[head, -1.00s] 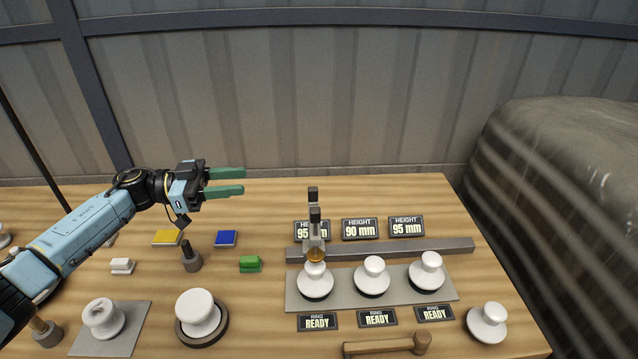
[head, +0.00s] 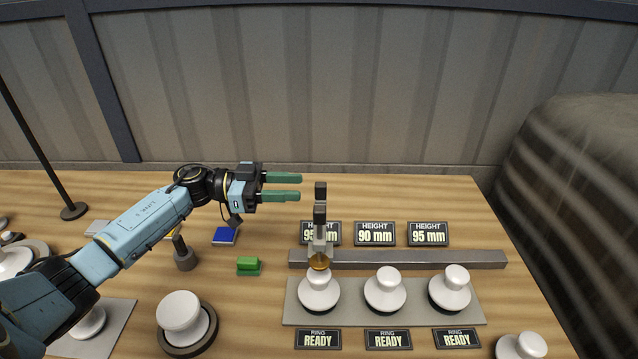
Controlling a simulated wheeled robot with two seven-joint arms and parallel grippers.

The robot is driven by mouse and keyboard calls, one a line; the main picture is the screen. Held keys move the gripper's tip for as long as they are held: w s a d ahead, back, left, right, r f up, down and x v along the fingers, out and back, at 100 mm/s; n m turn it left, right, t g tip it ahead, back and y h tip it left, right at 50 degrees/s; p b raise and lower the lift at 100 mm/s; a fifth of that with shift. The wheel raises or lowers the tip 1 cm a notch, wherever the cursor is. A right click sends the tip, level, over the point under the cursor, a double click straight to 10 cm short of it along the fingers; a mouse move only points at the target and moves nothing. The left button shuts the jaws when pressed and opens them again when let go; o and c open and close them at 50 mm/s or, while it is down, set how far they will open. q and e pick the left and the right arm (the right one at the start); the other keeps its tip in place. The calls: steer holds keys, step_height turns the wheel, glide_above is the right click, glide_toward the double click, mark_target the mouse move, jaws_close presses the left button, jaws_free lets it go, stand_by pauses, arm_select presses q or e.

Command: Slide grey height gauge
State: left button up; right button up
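The grey height gauge (head: 320,232) stands upright on the grey rail (head: 420,259), at the rail's left end. It has a dark top and a brass-coloured foot over the leftmost white insulator (head: 318,292); whether they touch I cannot tell. Two more white insulators, the middle one (head: 385,290) and the right one (head: 450,289), stand in the same row on a grey plate (head: 300,318). My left gripper (head: 300,187) is open and empty, its green fingers pointing right, with the tips just left of the gauge's dark top. My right gripper is not in view.
Height signs, including a 90 mm sign (head: 375,234) and a 95 mm sign (head: 428,234), stand behind the rail. Ready signs (head: 388,340) line the front. A green block (head: 248,265), a blue pad (head: 225,236) and a dark-based insulator (head: 183,318) lie left.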

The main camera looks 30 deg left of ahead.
mark_target(319, 184)
arm_select(q)
steer(key=x, duration=0.6)
steer(key=shift+w+d+p, duration=0.1)
steer(key=shift+d+p, duration=0.05)
steer(key=shift+p, duration=0.25)
jaws_close()
